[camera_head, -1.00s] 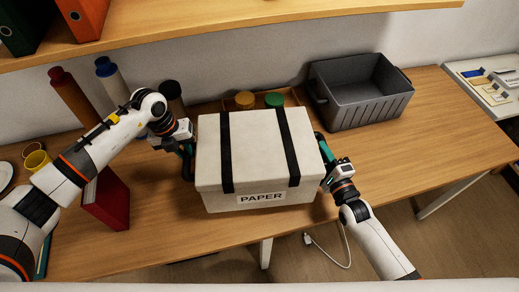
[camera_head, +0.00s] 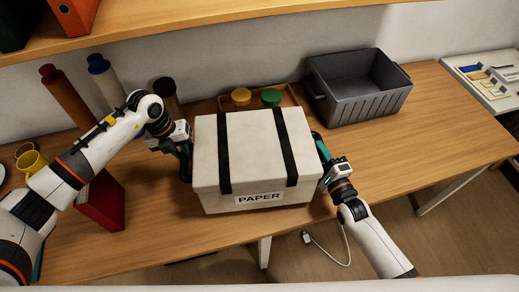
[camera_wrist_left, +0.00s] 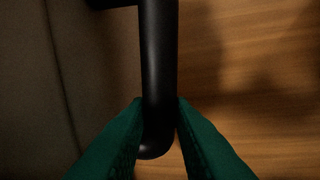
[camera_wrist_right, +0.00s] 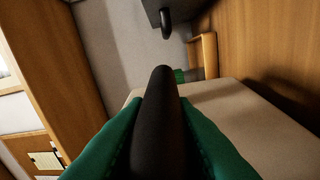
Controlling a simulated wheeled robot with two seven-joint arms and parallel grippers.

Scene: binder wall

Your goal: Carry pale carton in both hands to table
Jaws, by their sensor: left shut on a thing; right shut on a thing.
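The pale carton (camera_head: 252,150) has two black straps and a PAPER label (camera_head: 260,197). It appears level over the front part of the wooden table (camera_head: 420,130); I cannot tell whether its base touches the wood. My left gripper (camera_head: 185,160) is at its left side, shut on a black bar handle (camera_wrist_left: 158,60). My right gripper (camera_head: 322,150) is at its right side, shut on the other black handle (camera_wrist_right: 158,120). The carton hides its own underside and part of the table.
A grey bin (camera_head: 360,105) stands behind and right. A tray with a yellow-lidded jar (camera_head: 241,97) and a green-lidded jar (camera_head: 271,97) is behind the carton. A red binder (camera_head: 100,203), tall bottles and yellow mugs (camera_head: 31,163) are left. Table right of my right arm is clear.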

